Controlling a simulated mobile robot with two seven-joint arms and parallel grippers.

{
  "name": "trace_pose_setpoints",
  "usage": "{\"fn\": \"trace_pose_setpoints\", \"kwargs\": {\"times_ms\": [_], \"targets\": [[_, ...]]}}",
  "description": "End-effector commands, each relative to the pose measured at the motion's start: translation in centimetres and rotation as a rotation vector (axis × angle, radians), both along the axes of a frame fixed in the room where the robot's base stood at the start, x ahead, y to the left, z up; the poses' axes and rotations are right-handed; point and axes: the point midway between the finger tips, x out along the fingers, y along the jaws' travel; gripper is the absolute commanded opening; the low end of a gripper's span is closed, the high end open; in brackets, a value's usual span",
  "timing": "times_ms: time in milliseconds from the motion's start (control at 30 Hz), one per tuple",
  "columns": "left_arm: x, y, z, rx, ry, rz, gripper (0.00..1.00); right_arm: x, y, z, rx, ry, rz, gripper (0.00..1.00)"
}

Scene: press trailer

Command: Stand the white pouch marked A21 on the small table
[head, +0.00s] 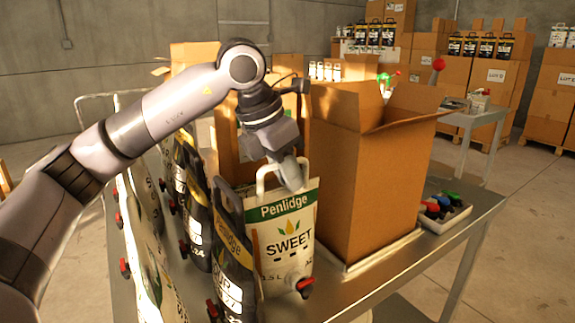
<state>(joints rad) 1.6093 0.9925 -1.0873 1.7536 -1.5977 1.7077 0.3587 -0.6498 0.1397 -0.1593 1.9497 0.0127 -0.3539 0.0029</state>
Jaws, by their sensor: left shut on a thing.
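A white pouch (275,250) with a green Penlidge band, the word SWEET and a red tap is just right of a black pouch. Its code is too small to read, so I cannot tell whether it is A21. My left gripper (287,172) is shut on this pouch at its white top handle, and the pouch hangs upright. Whether its base touches the metal table is unclear. A small metal table (482,112) stands behind at the right, with small items and a red-knobbed thing on it. My right gripper is not in view.
A tall open cardboard box (365,180) stands on the metal table (375,280), right of the pouch. A tray of coloured caps (443,212) is near its right edge. Several black pouches (232,260) and white pouches crowd the left. Stacked cartons (497,80) fill the back.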

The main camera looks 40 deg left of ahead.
Motion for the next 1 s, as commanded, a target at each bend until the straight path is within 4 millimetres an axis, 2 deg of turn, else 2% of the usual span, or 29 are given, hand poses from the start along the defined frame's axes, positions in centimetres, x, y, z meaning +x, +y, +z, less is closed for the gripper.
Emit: {"fn": "trace_pose_setpoints", "kwargs": {"times_ms": [33, 167, 200, 233, 267, 533, 667, 767, 1000], "targets": [[0.1, 0.0, 0.5, -0.005, -0.012, 0.000, 0.00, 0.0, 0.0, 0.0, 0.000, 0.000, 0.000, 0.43], [0.1, 0.0, 0.2, -0.005, -0.011, 0.000, 0.00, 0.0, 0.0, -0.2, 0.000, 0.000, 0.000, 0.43], [0.0, 0.0, -0.1, 0.000, 0.000, 0.000, 0.30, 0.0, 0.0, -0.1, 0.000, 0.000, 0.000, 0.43], [0.0, 0.0, -0.1, 0.000, 0.000, 0.000, 0.40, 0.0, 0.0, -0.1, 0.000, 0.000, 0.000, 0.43], [0.0, 0.0, -0.1, -0.001, 0.000, 0.000, 0.43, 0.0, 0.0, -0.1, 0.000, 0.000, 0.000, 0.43], [0.0, 0.0, -0.1, -0.001, 0.000, 0.000, 0.43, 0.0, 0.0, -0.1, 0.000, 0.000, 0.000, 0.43], [-0.2, 0.1, 0.7, -0.002, -0.001, 0.000, 0.43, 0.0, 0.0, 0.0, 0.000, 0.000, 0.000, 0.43], [-0.7, 0.3, 2.3, -0.003, -0.004, 0.000, 0.43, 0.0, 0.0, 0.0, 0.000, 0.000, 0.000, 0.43], [-2.6, 1.0, 7.2, -0.002, -0.003, 0.000, 0.43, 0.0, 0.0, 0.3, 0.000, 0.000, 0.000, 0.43]]}}
